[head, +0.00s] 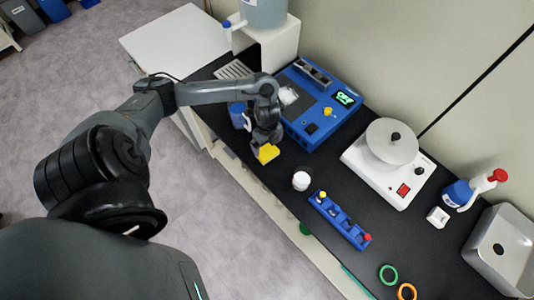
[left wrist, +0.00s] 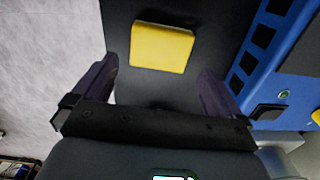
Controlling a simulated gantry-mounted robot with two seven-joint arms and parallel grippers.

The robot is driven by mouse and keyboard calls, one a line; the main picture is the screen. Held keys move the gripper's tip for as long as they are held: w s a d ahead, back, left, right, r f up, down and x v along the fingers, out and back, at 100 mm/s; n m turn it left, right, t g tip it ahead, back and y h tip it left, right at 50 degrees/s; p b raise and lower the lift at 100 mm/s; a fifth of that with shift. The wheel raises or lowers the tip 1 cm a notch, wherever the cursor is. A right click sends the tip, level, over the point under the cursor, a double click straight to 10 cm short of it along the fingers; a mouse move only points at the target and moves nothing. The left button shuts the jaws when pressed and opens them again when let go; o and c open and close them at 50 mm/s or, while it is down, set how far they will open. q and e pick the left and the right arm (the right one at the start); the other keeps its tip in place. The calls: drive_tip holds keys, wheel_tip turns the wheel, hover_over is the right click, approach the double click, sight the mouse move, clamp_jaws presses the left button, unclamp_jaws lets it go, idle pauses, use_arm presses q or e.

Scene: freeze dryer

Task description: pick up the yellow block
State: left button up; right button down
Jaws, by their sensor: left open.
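The yellow block (head: 267,153) is on the black bench top near its front edge, below the blue machine. In the left wrist view the yellow block (left wrist: 162,47) lies ahead of the fingertips, roughly centred between them. My left gripper (head: 262,142) is right above or beside the block in the head view, and hides part of it. In the left wrist view my left gripper (left wrist: 158,75) has its two dark fingers wide apart with nothing between them. I cannot tell the exact height gap to the block. My right gripper is in neither view.
A blue machine (head: 305,125) stands close behind the gripper, and a blue-lidded container (head: 237,112) stands to its left. A white jar (head: 300,181), a blue rack (head: 340,218) and a white balance-like device (head: 380,178) lie to the right. The bench's front edge is close to the block.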

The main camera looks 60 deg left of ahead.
sight(267, 151)
use_arm(q)
drive_tip(key=shift+a+f+b, duration=0.15)
drive_tip(key=shift+f+b, duration=0.35)
drive_tip(key=shift+f, duration=2.8)
drive_tip(key=shift+c, duration=0.3)
drive_tip(key=c, duration=0.7)
drive_tip(key=shift+r, duration=0.15)
drive_tip(key=shift+c, duration=0.7)
wheel_tip(267, 151, up, 10)
drive_tip(key=shift+f+p, duration=0.1)
drive_tip(key=shift+p, duration=1.05)
